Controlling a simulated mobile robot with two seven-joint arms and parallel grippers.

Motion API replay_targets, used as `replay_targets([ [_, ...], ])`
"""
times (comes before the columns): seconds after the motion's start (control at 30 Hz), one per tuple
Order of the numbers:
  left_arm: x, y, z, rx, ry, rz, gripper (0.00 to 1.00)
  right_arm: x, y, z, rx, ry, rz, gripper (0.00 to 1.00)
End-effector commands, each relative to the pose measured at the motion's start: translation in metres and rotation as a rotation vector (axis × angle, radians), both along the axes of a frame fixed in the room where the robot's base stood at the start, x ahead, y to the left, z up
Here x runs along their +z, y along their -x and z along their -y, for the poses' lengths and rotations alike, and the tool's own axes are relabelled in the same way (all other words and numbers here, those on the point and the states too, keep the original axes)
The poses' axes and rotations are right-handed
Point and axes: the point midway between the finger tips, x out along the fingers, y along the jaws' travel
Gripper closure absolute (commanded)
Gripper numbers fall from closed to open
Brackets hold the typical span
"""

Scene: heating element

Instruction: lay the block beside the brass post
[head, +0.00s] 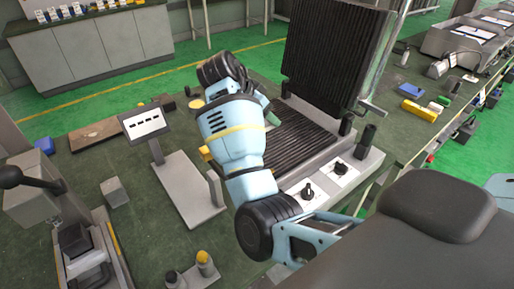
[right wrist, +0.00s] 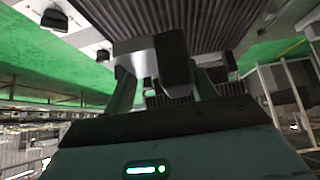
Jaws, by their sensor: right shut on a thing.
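My right gripper (right wrist: 163,84) is shut on a grey block (right wrist: 143,58), which shows between its two green fingers in the right wrist view. In the head view my right arm crosses the middle of the bench; its hand is mostly hidden behind the arm, and the held block cannot be made out there. A short post with a brass-yellow top (head: 205,262) stands upright near the bottom edge of the head view, well apart from the hand. My left gripper is in neither view.
A darker post (head: 172,278) stands beside the brass one. Another grey block (head: 115,192) lies at the left near a lever press (head: 45,190). A small display stand (head: 145,125) is left of my arm. A ribbed heated press (head: 310,140) with knobs is behind and right.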

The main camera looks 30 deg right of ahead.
Motion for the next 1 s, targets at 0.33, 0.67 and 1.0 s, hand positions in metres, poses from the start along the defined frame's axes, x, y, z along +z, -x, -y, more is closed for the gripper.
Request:
replay_targets([
  [0.33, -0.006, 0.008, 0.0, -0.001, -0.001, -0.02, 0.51, -0.039, 0.0, 0.0, 0.001, 0.0, -0.005, 0.72],
  [0.67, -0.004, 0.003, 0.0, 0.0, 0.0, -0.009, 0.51, -0.054, 0.0, 0.0, 0.001, 0.001, -0.001, 0.72],
  [1.0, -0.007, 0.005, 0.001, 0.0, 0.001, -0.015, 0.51, -0.098, 0.0, 0.0, 0.001, 0.001, -0.001, 0.72],
])
